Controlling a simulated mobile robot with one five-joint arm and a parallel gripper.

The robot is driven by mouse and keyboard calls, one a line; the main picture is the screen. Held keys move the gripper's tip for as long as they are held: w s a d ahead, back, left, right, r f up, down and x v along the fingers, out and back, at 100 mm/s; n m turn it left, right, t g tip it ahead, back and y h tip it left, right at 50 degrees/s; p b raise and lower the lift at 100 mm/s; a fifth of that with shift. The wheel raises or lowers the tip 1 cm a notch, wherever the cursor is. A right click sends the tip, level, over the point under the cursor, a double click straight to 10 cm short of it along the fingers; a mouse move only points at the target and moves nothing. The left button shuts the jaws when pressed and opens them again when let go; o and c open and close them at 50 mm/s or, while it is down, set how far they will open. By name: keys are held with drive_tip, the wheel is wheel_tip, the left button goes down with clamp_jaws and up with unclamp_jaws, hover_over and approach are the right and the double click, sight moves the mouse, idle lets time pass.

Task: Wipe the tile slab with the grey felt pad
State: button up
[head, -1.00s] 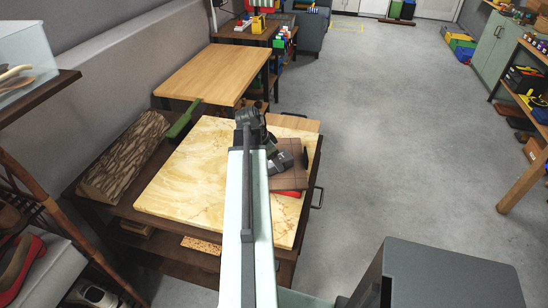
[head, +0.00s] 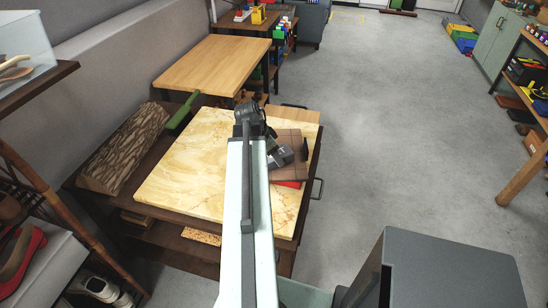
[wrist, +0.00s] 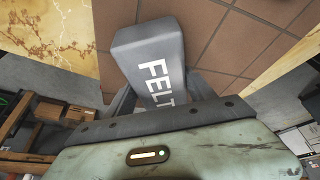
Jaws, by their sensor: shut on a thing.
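The tile slab (head: 291,138) is a brown tiled square at the right side of the marbled board. My gripper (head: 283,153) is over the slab. In the wrist view my gripper (wrist: 160,88) is shut on the grey felt pad (wrist: 150,52), a block marked "FELT", with one finger at each side. The pad lies over the slab in that view. Its underside is hidden, so I cannot tell whether it touches the tiles.
The yellow marbled board (head: 190,165) lies on a dark workbench. A bark-covered log (head: 125,148) and a green-handled tool (head: 182,110) are at its left. A red thing (head: 288,184) shows at the slab's near edge. Open grey floor (head: 400,150) lies to the right.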

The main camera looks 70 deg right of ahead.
drive_tip(key=shift+w+d, duration=0.3)
drive_tip(key=shift+d, duration=0.65)
drive_tip(key=shift+w+d, duration=0.35)
drive_tip(key=shift+d, duration=0.55)
drive_tip(key=shift+w+d, duration=0.3)
drive_tip(key=shift+d, duration=0.65)
drive_tip(key=shift+w+d, duration=0.3)
drive_tip(key=shift+d, duration=0.6)
drive_tip(key=shift+w+d, duration=0.25)
drive_tip(key=shift+d, duration=0.6)
wheel_tip(320, 180, up, 6)
drive_tip(key=p, duration=0.6)
wheel_tip(320, 180, up, 3)
drive_tip(key=p, duration=0.3)
